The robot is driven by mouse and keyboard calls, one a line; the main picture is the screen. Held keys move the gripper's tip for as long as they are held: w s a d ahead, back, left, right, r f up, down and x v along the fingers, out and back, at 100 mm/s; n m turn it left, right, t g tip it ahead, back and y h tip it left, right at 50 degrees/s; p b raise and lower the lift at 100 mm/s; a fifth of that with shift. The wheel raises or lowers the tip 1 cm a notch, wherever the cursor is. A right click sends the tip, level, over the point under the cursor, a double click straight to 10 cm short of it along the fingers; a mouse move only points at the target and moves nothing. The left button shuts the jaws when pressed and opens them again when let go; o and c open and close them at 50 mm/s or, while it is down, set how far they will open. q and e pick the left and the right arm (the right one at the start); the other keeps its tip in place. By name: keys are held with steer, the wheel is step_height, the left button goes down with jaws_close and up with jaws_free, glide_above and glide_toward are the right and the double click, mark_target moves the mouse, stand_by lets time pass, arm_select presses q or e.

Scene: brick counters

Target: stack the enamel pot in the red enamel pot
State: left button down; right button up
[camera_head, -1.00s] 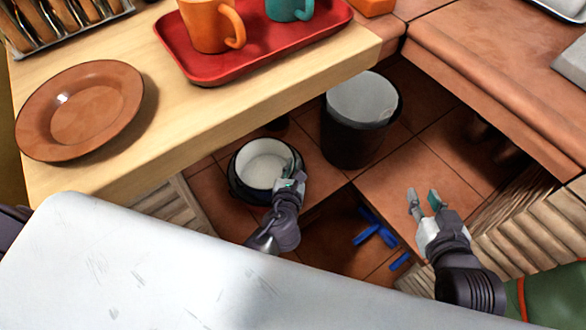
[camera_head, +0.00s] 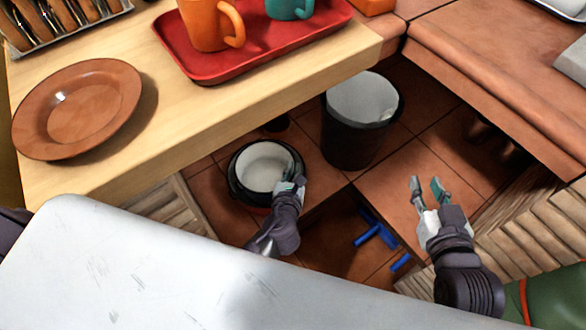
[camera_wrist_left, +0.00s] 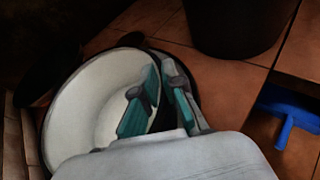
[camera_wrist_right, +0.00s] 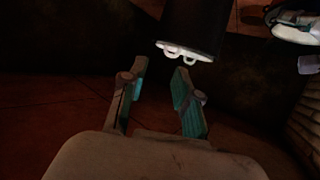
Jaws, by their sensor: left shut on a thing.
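The enamel pot (camera_head: 263,165), white inside and dark outside, is low beneath the wooden counter in the head view. My left gripper (camera_head: 292,180) is shut on its right rim. In the left wrist view the pot (camera_wrist_left: 95,105) is tilted in the picture, with one finger of the left gripper (camera_wrist_left: 155,100) inside the wall and one outside. A reddish sliver shows under the pot's front edge; I cannot tell whether it is the red enamel pot, which is otherwise not seen. My right gripper (camera_head: 427,192) is open and empty, right of the pot; its open fingers (camera_wrist_right: 160,95) show in the right wrist view.
A dark bin (camera_head: 352,140) with a pale inside stands right of the pot. Blue pieces (camera_head: 375,232) lie on the tiled floor. A red tray (camera_head: 255,55) with mugs and a brown plate (camera_head: 77,108) are on the wooden counter (camera_head: 190,125). A brick counter (camera_head: 490,80) is at right.

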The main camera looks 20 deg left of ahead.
arm_select(q)
steer(key=c, duration=1.3)
jaws_free()
steer(key=shift+o, duration=0.2)
arm_select(e)
steer(key=shift+w+r, duration=0.15)
steer(key=shift+r, duration=0.05)
